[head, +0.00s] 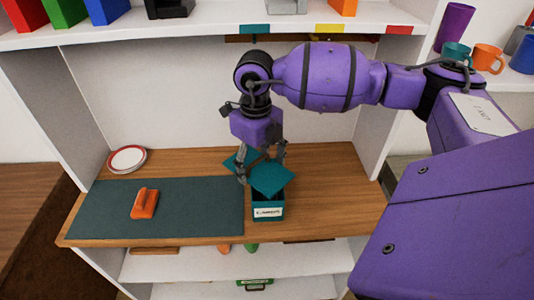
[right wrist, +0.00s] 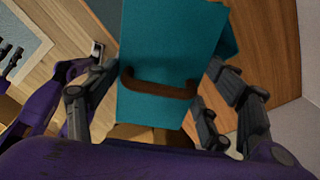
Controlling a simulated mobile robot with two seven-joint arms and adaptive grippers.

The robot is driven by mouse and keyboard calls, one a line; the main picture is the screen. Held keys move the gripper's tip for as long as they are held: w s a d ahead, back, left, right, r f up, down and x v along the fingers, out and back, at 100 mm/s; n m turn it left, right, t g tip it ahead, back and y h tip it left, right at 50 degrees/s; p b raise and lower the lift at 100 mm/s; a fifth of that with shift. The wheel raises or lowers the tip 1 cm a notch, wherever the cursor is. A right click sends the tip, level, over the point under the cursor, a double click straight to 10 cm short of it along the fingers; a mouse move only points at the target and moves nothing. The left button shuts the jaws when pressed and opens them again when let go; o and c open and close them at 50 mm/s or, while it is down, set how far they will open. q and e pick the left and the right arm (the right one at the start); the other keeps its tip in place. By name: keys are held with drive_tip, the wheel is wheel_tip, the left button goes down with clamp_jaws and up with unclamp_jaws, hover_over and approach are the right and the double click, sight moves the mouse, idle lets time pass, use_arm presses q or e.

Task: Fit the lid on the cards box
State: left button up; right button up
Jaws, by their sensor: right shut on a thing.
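The teal cards box (head: 268,212) stands upright on the wooden counter, its white label facing me. A flat teal lid (head: 272,179) is above its top, tilted and turned relative to the box. My right gripper (head: 262,165) points down at the lid and is shut on it. In the right wrist view the teal lid (right wrist: 165,45) with its brown handle (right wrist: 160,88) lies between the fingers. Another teal patch shows behind the gripper; I cannot tell which part it is. Whether the lid touches the rim is unclear.
A dark green mat (head: 190,215) with an orange object (head: 145,203) lies left of the box. A red and white plate (head: 127,159) is at the back left. The upper shelf (head: 200,33) overhangs the counter. The counter right of the box (head: 335,190) is clear.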

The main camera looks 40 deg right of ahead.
sight(267, 164)
drive_tip(key=d+m, duration=0.1)
drive_tip(key=m, duration=0.1)
drive_tip(key=w+d+m, duration=0.1)
drive_tip(key=m, duration=0.1)
drive_tip(key=d+m, duration=0.1)
drive_tip(key=m, duration=0.2)
drive_tip(key=shift+w, duration=0.2)
use_arm(q)
drive_tip(key=shift+s, duration=0.1)
use_arm(e)
drive_tip(key=shift+w+d+m, duration=0.15)
drive_tip(key=shift+d+m, duration=0.2)
drive_tip(key=shift+m, duration=0.65)
use_arm(q)
drive_tip(key=shift+r, duration=0.1)
use_arm(e)
drive_tip(key=shift+f, duration=0.9)
drive_tip(key=shift+f+b, duration=0.4)
drive_tip(key=shift+f, duration=0.5)
drive_tip(key=shift+f+b, duration=0.35)
drive_tip(key=shift+f, duration=0.8)
use_arm(q)
drive_tip(key=shift+s+a+f, duration=0.15)
drive_tip(key=shift+f, duration=0.3)
drive_tip(key=shift+s+a+f, duration=0.1)
drive_tip(key=shift+f, duration=0.3)
use_arm(e)
drive_tip(key=shift+f, duration=0.4)
